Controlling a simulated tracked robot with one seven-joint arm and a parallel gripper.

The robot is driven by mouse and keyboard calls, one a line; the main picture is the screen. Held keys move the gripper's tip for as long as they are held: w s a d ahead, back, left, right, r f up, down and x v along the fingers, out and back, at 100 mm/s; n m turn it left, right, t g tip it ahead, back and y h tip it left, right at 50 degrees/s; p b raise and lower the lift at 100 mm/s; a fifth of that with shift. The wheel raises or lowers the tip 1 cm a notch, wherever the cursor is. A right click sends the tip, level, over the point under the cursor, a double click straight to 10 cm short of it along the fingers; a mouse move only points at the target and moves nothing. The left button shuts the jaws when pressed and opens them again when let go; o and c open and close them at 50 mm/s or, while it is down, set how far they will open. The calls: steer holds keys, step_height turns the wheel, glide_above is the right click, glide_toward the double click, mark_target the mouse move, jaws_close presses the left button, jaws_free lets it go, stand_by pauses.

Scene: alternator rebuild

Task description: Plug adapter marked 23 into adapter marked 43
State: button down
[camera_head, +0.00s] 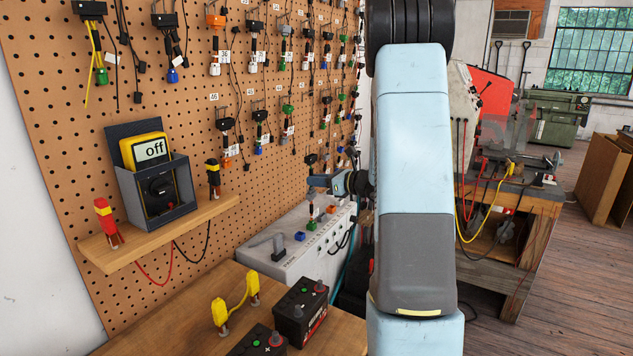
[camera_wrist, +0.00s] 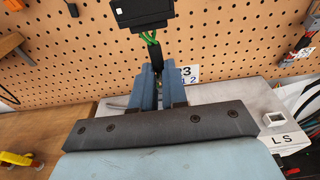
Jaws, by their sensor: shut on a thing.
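My gripper (camera_wrist: 158,78) has its two blue fingers closed around a slim black adapter (camera_wrist: 154,55) in the wrist view. Green wires run from the adapter up to a black block (camera_wrist: 141,12) at the pegboard. A white tag (camera_wrist: 187,74) beside the fingers shows a 3 and "1 2", its left part hidden by a finger. In the head view my gripper (camera_head: 322,182) is small, close to the pegboard above the white tester box. Several tagged adapters (camera_head: 228,133) hang on the pegboard; their numbers are too small to read surely, so I cannot tell which is 43.
The white box (camera_head: 290,262) with coloured sockets stands below my gripper. A wooden shelf (camera_head: 160,235) holds a yellow meter (camera_head: 146,150) reading "off". Black batteries (camera_head: 300,310) and yellow clamps (camera_head: 235,303) are on the front bench. A cluttered workbench (camera_head: 530,205) stands at right.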

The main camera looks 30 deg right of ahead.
steer(key=c, duration=1.1)
jaws_free()
steer(key=shift+s+d, duration=0.1)
steer(key=v, duration=1.3)
steer(key=shift+s+d+r, duration=0.1)
steer(key=shift+s+d, duration=0.1)
